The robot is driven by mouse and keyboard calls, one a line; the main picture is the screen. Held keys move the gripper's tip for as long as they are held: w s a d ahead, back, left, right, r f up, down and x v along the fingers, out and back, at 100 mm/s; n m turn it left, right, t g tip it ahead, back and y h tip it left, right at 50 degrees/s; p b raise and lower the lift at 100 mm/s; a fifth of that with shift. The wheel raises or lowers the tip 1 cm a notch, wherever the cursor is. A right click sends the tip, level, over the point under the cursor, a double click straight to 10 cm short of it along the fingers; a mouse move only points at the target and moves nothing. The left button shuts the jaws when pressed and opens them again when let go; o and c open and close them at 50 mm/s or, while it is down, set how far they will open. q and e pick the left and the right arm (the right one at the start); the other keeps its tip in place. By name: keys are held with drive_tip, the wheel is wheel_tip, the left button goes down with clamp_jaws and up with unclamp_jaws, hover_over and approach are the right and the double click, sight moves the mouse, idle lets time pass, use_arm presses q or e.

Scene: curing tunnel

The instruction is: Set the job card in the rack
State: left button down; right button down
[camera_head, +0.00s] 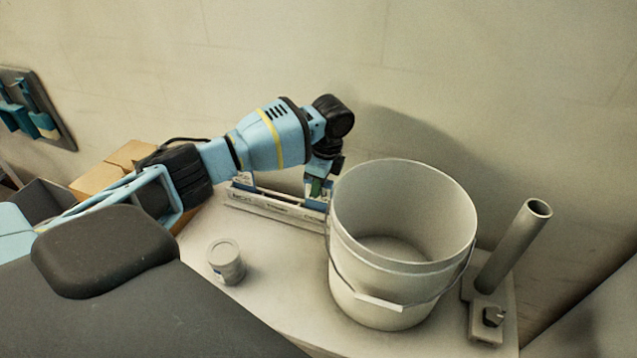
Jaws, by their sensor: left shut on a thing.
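The rack (262,211) is a long, low, light-grey holder with printed lettering on its front. It stands on the bench near the wall, left of a white bucket. My left gripper (320,183) points down over the rack's right end. I cannot tell whether the card's lower edge touches the rack. The bucket hides the rack's far right end. My right gripper is not in view.
The open white bucket (363,279) with a wire handle stands close to the right of my left gripper. A small tin (226,263) stands in front of the rack. A grey upright tube (514,247) on a base is at right. Cardboard boxes (97,179) lie at left.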

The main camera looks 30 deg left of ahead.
use_arm(q)
drive_tip(key=shift+f, duration=0.65)
idle(1.1)
drive_tip(key=c, duration=1.3)
unclamp_jaws()
drive_tip(key=shift+o, duration=0.2)
drive_tip(key=shift+w+d+r, duration=0.1)
drive_tip(key=shift+d+r, duration=0.1)
drive_tip(key=shift+r, duration=1.1)
drive_tip(key=shift+d+r, duration=0.15)
drive_tip(key=shift+r, duration=1.15)
drive_tip(key=shift+w+d+r, duration=0.1)
drive_tip(key=shift+d+r, duration=0.1)
drive_tip(key=shift+r, duration=1.1)
